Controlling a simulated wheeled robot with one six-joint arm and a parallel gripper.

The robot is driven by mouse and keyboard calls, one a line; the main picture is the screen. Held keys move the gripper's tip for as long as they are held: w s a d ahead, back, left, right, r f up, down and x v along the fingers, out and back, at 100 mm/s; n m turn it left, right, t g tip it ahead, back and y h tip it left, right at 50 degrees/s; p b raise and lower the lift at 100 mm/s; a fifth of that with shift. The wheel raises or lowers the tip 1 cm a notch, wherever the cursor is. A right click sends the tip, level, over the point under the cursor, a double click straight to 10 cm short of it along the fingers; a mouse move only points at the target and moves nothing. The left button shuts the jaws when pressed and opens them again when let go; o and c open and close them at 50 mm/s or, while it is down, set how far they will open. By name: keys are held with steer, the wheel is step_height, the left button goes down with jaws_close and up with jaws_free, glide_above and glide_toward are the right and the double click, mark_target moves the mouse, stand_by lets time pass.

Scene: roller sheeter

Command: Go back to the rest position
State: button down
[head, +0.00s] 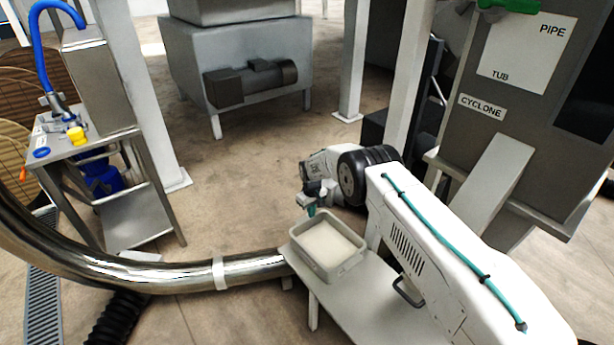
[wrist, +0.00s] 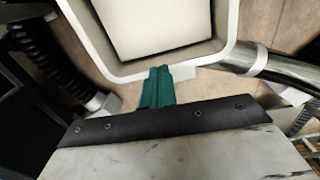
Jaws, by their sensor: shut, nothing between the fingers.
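My gripper (head: 313,210) hangs at the end of my white arm, near the rear left corner of a pale rectangular tub (head: 294,252). In the wrist view my gripper's green fingers (wrist: 157,82) are together with nothing between them. The fingertips show close to the tub's rim (wrist: 228,45) in that view; I cannot tell whether they touch it. The tub holds a flat, pale filling.
The tub stands on a light table (head: 375,310). A shiny metal pipe (head: 180,277) runs left of it. A steel stand (head: 135,215) is at the left, a CYCLONE cabinet (head: 475,135) at the right. Open floor (head: 235,185) lies behind the tub.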

steer(key=s+d+f+g, duration=0.1)
steer(key=s+f+g, duration=0.1)
steer(key=s, duration=0.3)
steer(key=s+d+r+m, duration=0.2)
steer(key=s+d+r, duration=0.2)
steer(key=s+r, duration=0.7)
steer(key=s+d+r+m+g, duration=0.1)
steer(key=s+d+r, duration=0.35)
steer(key=r, duration=1.25)
steer(key=s+d+r+m, duration=0.2)
steer(key=s+d+r, duration=0.2)
steer(key=s+r, duration=0.7)
steer(key=s+d+r+t, duration=0.1)
steer(key=s+d+r, duration=0.1)
steer(key=s+r, duration=0.3)
steer(key=s+d+r+m+t, duration=0.1)
steer(key=s+r, duration=0.5)
steer(key=s, duration=0.6)
steer(key=s+d+r+t, duration=0.2)
steer(key=s+d+r, duration=0.2)
steer(key=s, duration=0.5)
steer(key=shift+r+m, duration=0.4)
steer(key=shift+r, duration=0.5)
steer(key=c, duration=1.6)
jaws_free()
steer(key=shift+o, duration=0.2)
